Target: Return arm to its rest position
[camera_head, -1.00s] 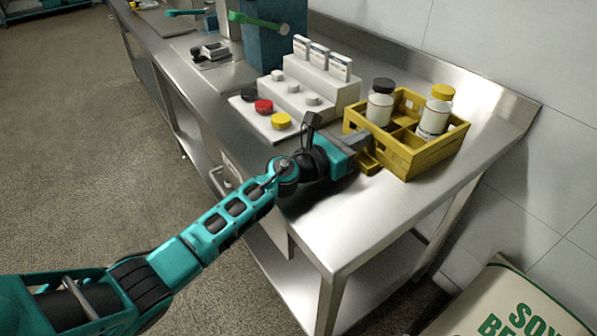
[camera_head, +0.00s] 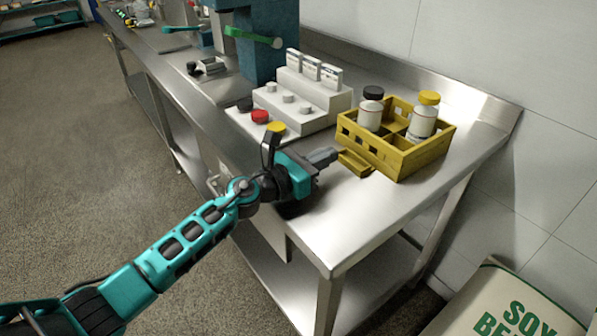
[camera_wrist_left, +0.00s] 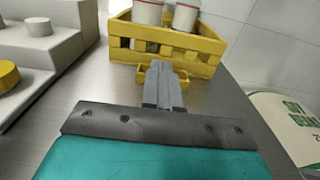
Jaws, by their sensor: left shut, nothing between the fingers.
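My left arm (camera_head: 195,235) comes in from the lower left and reaches over the front part of the steel table. My left gripper (camera_head: 328,156) is shut and empty, a little short of the yellow crate (camera_head: 405,158). The left wrist view shows its grey fingers (camera_wrist_left: 161,88) together, pointing at the small yellow ledge on the crate's near side. From that view I cannot tell the exact gap. My right gripper is not in view.
The crate holds two white bottles, one black-capped (camera_head: 370,110) and one yellow-capped (camera_head: 423,118). A white stepped rack (camera_head: 318,95) with coloured knobs stands left of the gripper. A blue machine (camera_head: 268,40) stands behind. The table's front right (camera_head: 345,225) is clear.

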